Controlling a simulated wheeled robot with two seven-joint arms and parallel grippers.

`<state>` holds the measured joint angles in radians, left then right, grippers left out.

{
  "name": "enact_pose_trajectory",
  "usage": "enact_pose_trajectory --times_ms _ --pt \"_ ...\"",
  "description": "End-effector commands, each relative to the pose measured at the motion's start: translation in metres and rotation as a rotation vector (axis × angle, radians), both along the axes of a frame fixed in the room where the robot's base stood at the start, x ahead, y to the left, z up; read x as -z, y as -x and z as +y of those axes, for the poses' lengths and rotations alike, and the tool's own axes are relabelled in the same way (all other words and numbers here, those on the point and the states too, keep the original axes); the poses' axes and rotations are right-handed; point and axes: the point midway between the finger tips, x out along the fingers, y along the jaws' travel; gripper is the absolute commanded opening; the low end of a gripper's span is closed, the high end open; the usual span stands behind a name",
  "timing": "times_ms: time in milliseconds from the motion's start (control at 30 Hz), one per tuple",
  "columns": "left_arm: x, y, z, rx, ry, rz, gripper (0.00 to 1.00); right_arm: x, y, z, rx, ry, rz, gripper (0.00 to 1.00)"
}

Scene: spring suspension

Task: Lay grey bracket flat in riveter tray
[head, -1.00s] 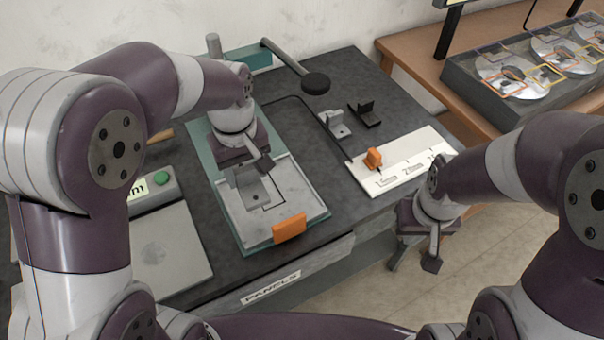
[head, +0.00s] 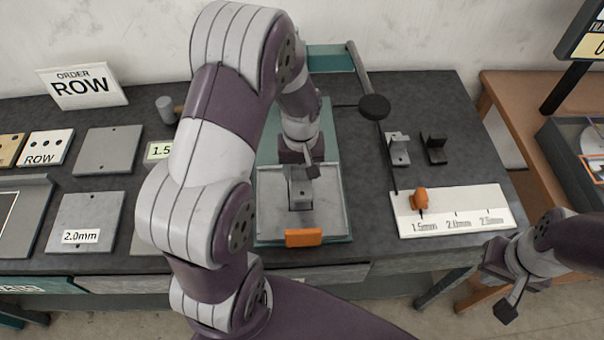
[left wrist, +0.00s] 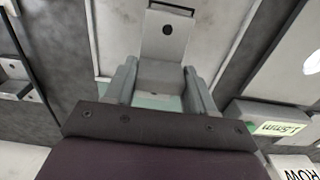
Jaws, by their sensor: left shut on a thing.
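The grey bracket (head: 300,194), an L-shaped piece with a hole in one leg, is over the middle of the riveter tray (head: 271,216). My left gripper (head: 303,172) is above the tray's back part and shut on the bracket's other leg. In the left wrist view the bracket (left wrist: 167,34) shows between the two fingers (left wrist: 163,88), its holed leg pointing away over the pale tray. I cannot tell whether it touches the tray floor. My right gripper (head: 508,302) is empty, off the table's front right; its finger gap is unclear.
An orange block (head: 304,237) sits at the tray's front edge. The riveter's lever with a black knob (head: 374,107) is behind right. Another grey bracket (head: 398,149) and a black bracket (head: 433,148) stand right, behind a white gauge strip (head: 455,212). Flat plates lie left.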

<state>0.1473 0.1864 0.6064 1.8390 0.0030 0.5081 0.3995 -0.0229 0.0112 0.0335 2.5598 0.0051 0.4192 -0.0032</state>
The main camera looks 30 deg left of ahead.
Motion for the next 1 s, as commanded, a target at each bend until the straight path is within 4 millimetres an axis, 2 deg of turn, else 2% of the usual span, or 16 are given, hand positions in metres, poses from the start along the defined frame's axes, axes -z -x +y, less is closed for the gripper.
enact_pose_trajectory --times_ms 100,200,533,567,600,633,867,1000 --pt "0.021 0.001 0.000 0.000 0.000 0.004 0.11 -0.006 0.000 0.000 0.000 0.000 0.000 0.00" --pt "0.030 0.001 0.000 0.000 0.000 0.002 0.11 -0.006 0.000 0.000 0.000 0.000 0.000 0.00" --pt "0.034 0.001 0.000 -0.001 0.001 0.001 0.12 -0.003 0.000 0.000 0.000 0.000 0.000 0.00" --pt "0.034 0.001 0.000 -0.001 0.001 0.001 0.61 -0.003 0.000 0.000 0.000 0.000 0.000 0.00" --pt "0.033 0.001 0.000 -0.001 0.001 0.001 0.74 -0.004 0.000 0.000 0.000 0.000 0.000 0.00" --pt "0.033 0.001 0.000 -0.001 0.001 0.001 0.80 -0.004 0.000 0.000 0.000 0.000 0.000 0.00" --pt "0.033 0.001 -0.001 -0.001 0.001 0.001 0.80 -0.004 0.000 0.000 0.000 0.000 0.000 0.00" --pt "0.024 0.000 0.000 -0.001 -0.001 -0.001 0.80 -0.004 0.000 0.000 0.000 0.000 0.000 0.00"
